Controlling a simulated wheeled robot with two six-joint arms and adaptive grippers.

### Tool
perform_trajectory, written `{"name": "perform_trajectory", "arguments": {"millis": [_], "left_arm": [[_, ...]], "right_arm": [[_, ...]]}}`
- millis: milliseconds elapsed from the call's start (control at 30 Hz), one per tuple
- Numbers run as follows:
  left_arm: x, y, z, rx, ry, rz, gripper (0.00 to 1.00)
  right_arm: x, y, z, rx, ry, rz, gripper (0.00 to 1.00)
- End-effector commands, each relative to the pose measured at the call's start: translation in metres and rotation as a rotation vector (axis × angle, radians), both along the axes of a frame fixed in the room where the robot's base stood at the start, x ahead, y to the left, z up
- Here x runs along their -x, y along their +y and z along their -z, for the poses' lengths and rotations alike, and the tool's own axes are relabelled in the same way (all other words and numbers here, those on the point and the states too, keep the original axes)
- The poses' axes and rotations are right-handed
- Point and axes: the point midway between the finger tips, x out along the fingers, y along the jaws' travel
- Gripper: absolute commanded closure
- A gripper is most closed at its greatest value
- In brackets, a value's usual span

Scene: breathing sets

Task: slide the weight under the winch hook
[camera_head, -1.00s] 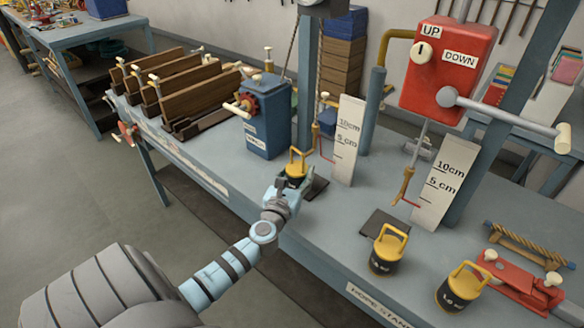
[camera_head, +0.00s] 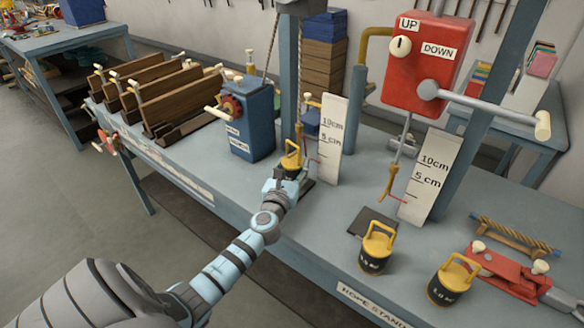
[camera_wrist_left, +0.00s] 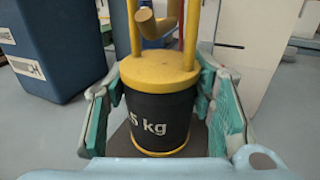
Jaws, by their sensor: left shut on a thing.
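My left gripper (camera_head: 284,182) is shut on a black weight with a yellow top and handle (camera_head: 292,161), on the bench by the left ruler. In the left wrist view the fingers (camera_wrist_left: 160,115) press both sides of the weight (camera_wrist_left: 160,125), marked "5 kg", first digits possibly hidden. The weight stands upright over a dark pad (camera_wrist_left: 125,145). A gold hook (camera_wrist_left: 157,26) shows between the handle's uprights; whether it is inside the handle or behind it I cannot tell. The blue winch box with a red gear (camera_head: 247,125) stands to the left. My right gripper is out of view.
A ruler board (camera_head: 330,140) stands right of the held weight. Two more weights (camera_head: 376,250) (camera_head: 452,283) stand at the front right, near a second dark pad (camera_head: 366,221). A red UP/DOWN box (camera_head: 415,65) hangs above a second hook (camera_head: 387,182). Wooden slats (camera_head: 165,95) fill the left.

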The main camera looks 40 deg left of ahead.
Motion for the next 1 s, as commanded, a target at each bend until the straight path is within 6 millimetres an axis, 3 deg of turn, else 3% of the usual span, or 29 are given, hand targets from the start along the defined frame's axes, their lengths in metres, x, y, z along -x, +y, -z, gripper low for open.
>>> {"name": "perform_trajectory", "arguments": {"millis": [100, 133, 267, 667, 1000], "left_arm": [[-0.001, 0.0, -0.004, -0.002, -0.006, 0.001, 1.0], [-0.001, 0.0, -0.004, -0.003, -0.006, 0.001, 0.49], [-0.001, 0.0, -0.003, -0.002, -0.005, 0.001, 0.28], [0.007, -0.003, 0.001, 0.002, 0.002, 0.001, 0.27], [0.085, -0.036, 0.0, 0.0, 0.001, 0.002, 0.27]], "right_arm": [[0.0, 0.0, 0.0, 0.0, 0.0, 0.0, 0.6], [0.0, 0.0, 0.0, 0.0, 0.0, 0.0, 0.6], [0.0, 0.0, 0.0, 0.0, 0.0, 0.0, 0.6], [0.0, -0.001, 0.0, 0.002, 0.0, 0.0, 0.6], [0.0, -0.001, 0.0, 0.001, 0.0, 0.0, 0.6]]}}
